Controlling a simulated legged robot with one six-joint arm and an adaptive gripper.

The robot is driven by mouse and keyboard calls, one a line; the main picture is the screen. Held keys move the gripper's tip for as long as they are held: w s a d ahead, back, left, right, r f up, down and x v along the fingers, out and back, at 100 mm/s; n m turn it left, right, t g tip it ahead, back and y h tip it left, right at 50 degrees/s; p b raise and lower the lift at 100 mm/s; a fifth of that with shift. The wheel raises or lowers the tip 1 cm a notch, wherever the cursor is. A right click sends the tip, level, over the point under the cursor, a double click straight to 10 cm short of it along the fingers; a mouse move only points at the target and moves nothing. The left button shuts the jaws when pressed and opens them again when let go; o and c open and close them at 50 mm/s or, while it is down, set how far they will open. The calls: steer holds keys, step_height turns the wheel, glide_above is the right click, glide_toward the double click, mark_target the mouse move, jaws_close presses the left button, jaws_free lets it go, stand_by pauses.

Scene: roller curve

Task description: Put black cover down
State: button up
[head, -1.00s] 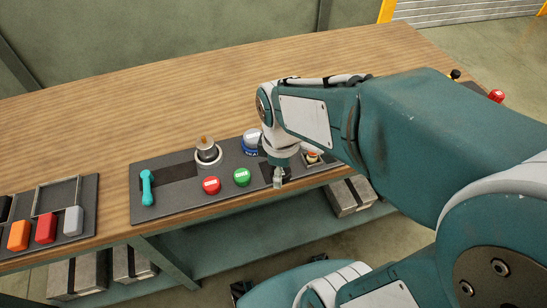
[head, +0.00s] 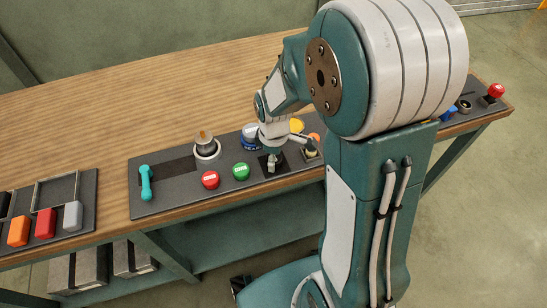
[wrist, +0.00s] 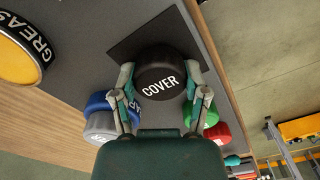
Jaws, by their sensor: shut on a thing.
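The black cover (wrist: 168,72), with COVER in white letters, sits between the two fingers of my gripper (wrist: 160,88) in the wrist view. My gripper is shut on it. A dark square patch (wrist: 135,45) of the panel shows behind the cover. I cannot tell whether the cover touches it. In the head view my gripper (head: 271,160) is over the same dark patch, near the front edge of the panel, and the cover is too small and shaded there to make out.
A green button (head: 241,171) and red button (head: 210,180) stand just left of my gripper. A blue-and-white cap (head: 250,135) is behind it. A yellow-topped grease can (wrist: 18,55) is close by. A teal handle (head: 146,184) lies farther left. The back of the table is clear.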

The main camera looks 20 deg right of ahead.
steer(key=shift+f, duration=0.25)
steer(key=o, duration=1.3)
steer(key=shift+r, duration=0.1)
step_height(320, 180, up, 11)
steer(key=s+r+m+t, duration=0.2)
steer(key=s+r+m, duration=0.1)
steer(key=s+m, duration=0.1)
steer(key=s+r+m+t, duration=0.1)
steer(key=s+r+m, duration=0.2)
steer(key=s+m, duration=0.1)
steer(key=s+r+m+t, duration=0.2)
steer(key=s+r+m, duration=0.2)
steer(key=s, duration=0.2)
steer(key=shift+s+r+t, duration=0.1)
steer(key=shift+t, duration=0.2)
